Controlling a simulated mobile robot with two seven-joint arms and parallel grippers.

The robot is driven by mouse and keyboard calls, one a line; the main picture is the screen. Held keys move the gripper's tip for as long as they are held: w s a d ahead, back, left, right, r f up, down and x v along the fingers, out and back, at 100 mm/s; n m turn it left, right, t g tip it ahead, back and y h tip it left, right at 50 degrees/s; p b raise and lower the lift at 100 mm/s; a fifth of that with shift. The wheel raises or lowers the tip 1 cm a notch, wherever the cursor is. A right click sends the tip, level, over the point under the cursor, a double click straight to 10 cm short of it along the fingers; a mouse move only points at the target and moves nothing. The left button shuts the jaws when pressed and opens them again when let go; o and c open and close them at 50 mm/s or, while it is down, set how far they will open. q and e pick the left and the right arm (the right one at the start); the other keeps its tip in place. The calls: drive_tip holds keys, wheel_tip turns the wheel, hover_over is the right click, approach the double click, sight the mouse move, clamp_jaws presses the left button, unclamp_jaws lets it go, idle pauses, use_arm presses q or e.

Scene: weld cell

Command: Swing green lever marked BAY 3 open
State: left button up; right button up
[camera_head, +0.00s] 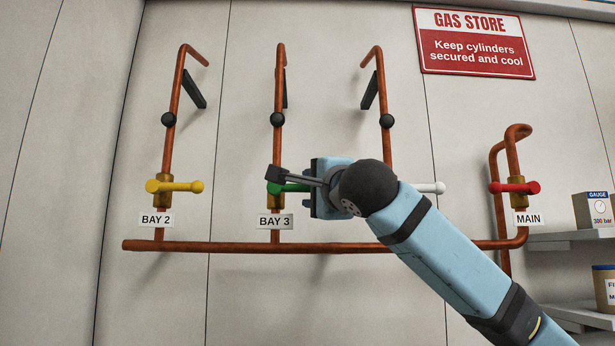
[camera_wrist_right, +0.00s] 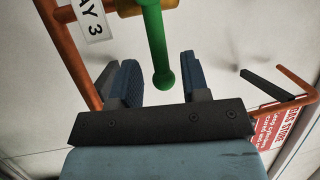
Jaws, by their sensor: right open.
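The green lever (camera_head: 290,188) sits on the brass valve of the middle pipe, above the BAY 3 label (camera_head: 275,221). It lies level and points right, across its upright pipe. Its outer part is hidden behind my right gripper (camera_head: 279,175) in the head view. In the right wrist view the green lever (camera_wrist_right: 155,40) reaches in between the two dark fingers of my right gripper (camera_wrist_right: 160,75), with its round end near the palm. The fingers are open, one on each side, with visible gaps to the lever. My left gripper is not in view.
A yellow lever (camera_head: 180,187) above the BAY 2 label is to the left. A white lever (camera_head: 430,187) shows partly behind my right arm. A red lever (camera_head: 514,187) is at MAIN. A copper pipe (camera_head: 200,246) runs along below. Shelves (camera_head: 570,236) stand at right.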

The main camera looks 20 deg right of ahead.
drive_tip(key=shift+p+x, duration=0.3)
drive_tip(key=shift+x, duration=0.75)
drive_tip(key=shift+w+a+r, duration=0.1)
drive_tip(key=shift+w, duration=0.25)
drive_tip(key=shift+c, duration=0.3)
clamp_jaws()
